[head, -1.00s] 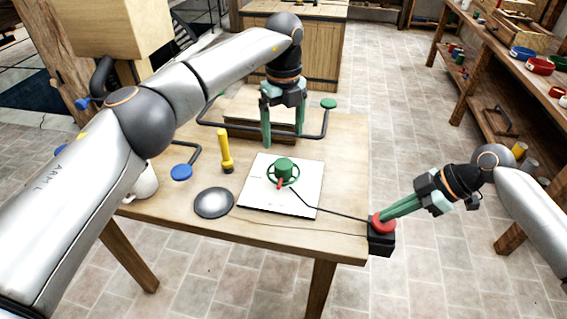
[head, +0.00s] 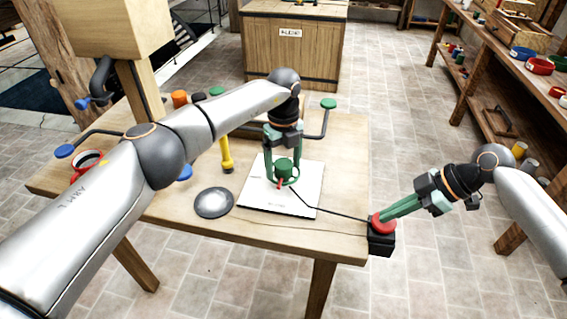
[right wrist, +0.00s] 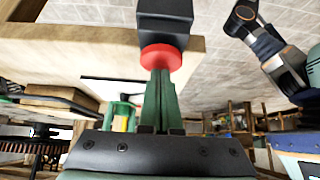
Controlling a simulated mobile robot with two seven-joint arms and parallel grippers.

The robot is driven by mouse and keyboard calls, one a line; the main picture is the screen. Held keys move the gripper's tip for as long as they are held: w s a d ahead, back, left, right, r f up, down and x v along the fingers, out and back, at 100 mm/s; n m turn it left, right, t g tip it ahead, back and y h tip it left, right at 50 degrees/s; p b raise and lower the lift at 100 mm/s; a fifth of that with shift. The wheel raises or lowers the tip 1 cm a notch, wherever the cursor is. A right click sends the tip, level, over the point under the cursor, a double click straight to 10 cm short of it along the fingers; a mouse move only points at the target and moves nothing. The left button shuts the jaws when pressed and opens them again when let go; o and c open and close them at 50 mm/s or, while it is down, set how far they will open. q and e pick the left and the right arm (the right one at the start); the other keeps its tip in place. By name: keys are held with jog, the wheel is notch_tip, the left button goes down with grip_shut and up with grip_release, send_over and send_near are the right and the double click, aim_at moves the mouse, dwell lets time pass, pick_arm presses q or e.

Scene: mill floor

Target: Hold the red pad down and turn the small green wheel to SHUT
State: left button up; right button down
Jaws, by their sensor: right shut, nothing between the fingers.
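The small green wheel (head: 284,171) stands on a white plate (head: 290,205) on the table, with a red pointer at its front. No SHUT mark is legible. My left gripper (head: 284,170) points down over the wheel, open, one finger on each side; I cannot tell whether they touch it. The red pad (head: 382,225) sits on a black box (head: 381,242) at the table's right corner. My right gripper (head: 388,213) is shut and empty, its fingertips against the pad. The right wrist view also shows the red pad (right wrist: 160,57) at those fingertips.
A grey disc (head: 214,202) and a yellow-handled thing (head: 226,155) lie left of the plate. A black cable (head: 340,215) runs from the plate to the box. Shelves stand at the right.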

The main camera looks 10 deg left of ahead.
pick_arm(q)
jog(key=c, duration=1.2)
jog(key=shift+c, duration=0.2)
jog(key=m, duration=0.4)
jog(key=shift+m, duration=0.4)
jog(key=m, duration=0.4)
jog(key=shift+m, duration=0.3)
jog(key=m, duration=0.4)
jog(key=shift+m, duration=2.2)
